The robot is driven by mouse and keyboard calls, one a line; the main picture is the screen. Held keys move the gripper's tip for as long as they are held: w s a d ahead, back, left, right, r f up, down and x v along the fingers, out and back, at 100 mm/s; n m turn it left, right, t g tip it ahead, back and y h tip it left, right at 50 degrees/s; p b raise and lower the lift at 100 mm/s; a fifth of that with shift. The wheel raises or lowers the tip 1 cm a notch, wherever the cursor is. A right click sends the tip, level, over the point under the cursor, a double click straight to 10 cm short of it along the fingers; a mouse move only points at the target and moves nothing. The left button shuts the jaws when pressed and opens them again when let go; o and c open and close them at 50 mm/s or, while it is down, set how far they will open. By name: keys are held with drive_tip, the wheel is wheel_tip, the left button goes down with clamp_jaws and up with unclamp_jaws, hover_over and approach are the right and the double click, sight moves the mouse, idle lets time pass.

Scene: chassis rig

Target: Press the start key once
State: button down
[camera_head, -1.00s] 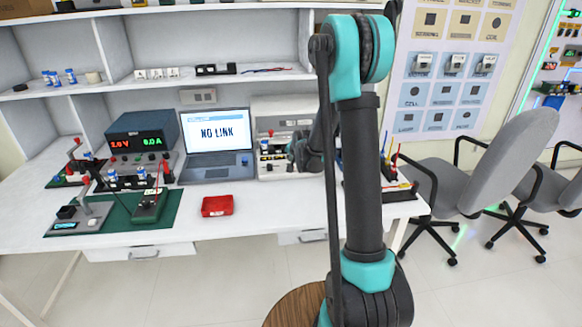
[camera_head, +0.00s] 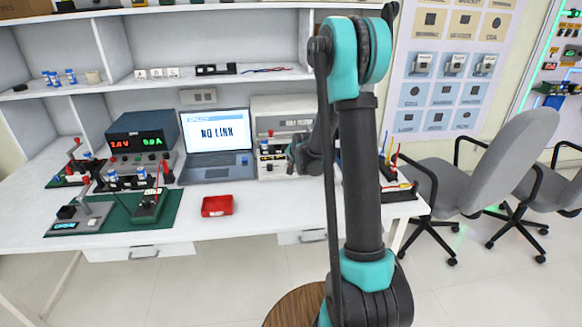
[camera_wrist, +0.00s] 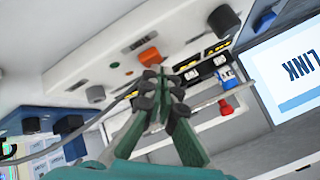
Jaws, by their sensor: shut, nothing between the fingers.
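The pale bench instrument (camera_head: 283,108) stands on the white bench, right of the laptop. In the wrist view its panel (camera_wrist: 100,50) carries an orange button (camera_wrist: 150,57), which may be the start key; its label is too blurred to read. My gripper (camera_wrist: 165,82) is shut and empty, its fingertips close to the orange button in the picture. I cannot tell whether they touch the panel. In the head view my gripper (camera_head: 303,158) is in front of the instrument's right side, partly hidden by my arm.
The laptop (camera_head: 216,145) reads "NO LINK". A red tray (camera_head: 217,206) lies on the bench in front of it. A power supply (camera_head: 143,138) and a green mat (camera_head: 115,218) with fixtures are at the left. Blue and red connectors (camera_wrist: 227,90) sit beside my gripper.

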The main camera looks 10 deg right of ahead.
drive_tip(key=shift+f, duration=0.4)
idle(0.4)
drive_tip(key=shift+r, duration=0.85)
drive_tip(key=shift+r, duration=2.5)
